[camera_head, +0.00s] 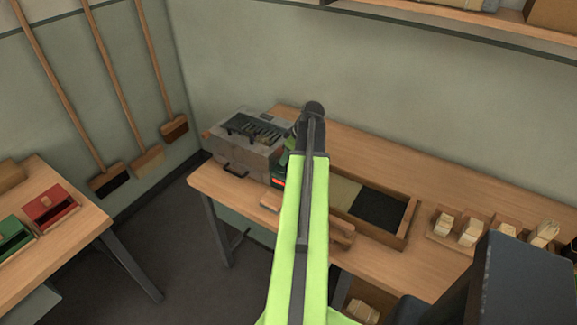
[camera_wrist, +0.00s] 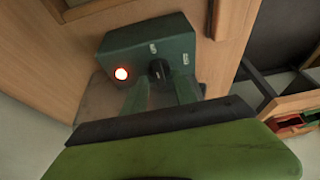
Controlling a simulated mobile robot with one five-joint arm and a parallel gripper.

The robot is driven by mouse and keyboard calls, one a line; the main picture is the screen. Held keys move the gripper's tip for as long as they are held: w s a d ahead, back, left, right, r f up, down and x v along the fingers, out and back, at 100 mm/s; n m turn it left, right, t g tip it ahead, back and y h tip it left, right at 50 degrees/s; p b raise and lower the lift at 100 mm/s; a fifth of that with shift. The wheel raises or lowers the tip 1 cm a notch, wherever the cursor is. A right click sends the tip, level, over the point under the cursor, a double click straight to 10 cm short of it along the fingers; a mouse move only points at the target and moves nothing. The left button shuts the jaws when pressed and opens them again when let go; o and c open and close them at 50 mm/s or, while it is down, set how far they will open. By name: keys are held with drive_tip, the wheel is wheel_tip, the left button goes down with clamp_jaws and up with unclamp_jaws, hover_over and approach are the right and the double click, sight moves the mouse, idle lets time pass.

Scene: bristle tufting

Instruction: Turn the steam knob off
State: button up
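The steam knob (camera_wrist: 159,70) is a black round knob on the face of a dark green control box (camera_wrist: 125,48). A lit red-orange lamp (camera_wrist: 121,74) is left of it, and two small pale labels sit above and right of it, too small to read surely. My gripper (camera_wrist: 160,84) is open, with its two green fingers apart just below the knob in the wrist view; I cannot tell if they touch it. In the head view, the box's red glow (camera_head: 279,183) shows beside my arm, which hides the knob and my gripper.
A grey machine (camera_head: 240,140) stands on the wooden bench (camera_head: 370,160) left of my arm. A table (camera_head: 60,245) with red and green bins stands at the left.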

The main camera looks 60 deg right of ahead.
drive_tip(key=shift+w+f, duration=0.1)
drive_tip(key=shift+f, duration=0.1)
clamp_jaws()
